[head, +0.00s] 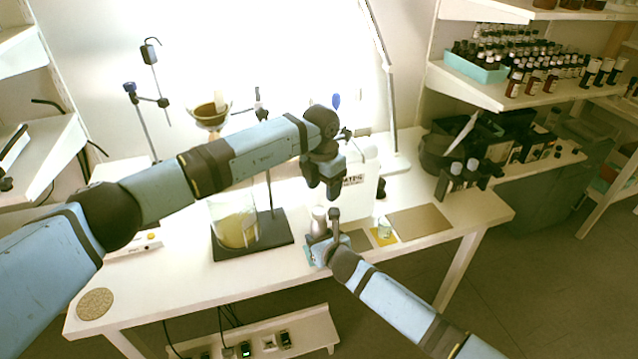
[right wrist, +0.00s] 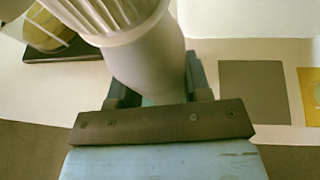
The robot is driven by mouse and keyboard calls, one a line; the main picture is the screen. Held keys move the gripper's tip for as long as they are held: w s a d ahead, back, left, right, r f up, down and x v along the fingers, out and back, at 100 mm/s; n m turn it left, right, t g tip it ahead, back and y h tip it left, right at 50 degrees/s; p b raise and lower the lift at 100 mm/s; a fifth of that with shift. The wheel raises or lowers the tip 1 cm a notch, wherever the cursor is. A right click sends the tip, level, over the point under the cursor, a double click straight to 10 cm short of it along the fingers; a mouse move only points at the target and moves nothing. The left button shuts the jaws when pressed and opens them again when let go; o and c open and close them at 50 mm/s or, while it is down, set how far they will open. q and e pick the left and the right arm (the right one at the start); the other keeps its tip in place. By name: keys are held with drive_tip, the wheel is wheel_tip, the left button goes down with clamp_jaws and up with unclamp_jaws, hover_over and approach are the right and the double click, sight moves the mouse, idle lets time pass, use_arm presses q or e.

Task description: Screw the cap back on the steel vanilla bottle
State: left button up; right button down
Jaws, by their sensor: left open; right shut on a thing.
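A pale, steel-looking bottle (head: 319,217) stands upright at the front middle of the table. In the right wrist view its smooth body (right wrist: 150,62) rises between the fingers. A wider ribbed cap (right wrist: 108,14) sits on its top, cut off by the frame edge; I cannot tell how tightly it is seated. The bottle's label is not readable. My right gripper (head: 320,240) is shut on the bottle's body from the front, and its fingers also show in the right wrist view (right wrist: 158,92). My left gripper (head: 324,187) is open and empty, pointing down just above the bottle.
A beaker of yellowish liquid (head: 234,228) stands on a dark stand base to the left. A white canister (head: 362,186) is close behind. A grey mat (right wrist: 254,92), a yellow coaster with a small jar (head: 384,228) and a tan mat (head: 420,221) lie to the right.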

sight(319, 210)
use_arm(q)
drive_tip(key=n, duration=0.4)
drive_tip(key=shift+r+n, duration=0.1)
drive_tip(key=shift+n, duration=0.3)
drive_tip(key=n, duration=0.4)
drive_tip(key=shift+a, duration=0.15)
drive_tip(key=n, duration=0.4)
drive_tip(key=shift+a+r, duration=0.1)
drive_tip(key=shift+a, duration=0.05)
drive_tip(key=n, duration=0.4)
drive_tip(key=shift+a+y, duration=0.2)
drive_tip(key=shift+y, duration=0.1)
drive_tip(key=shift+f, duration=3.95)
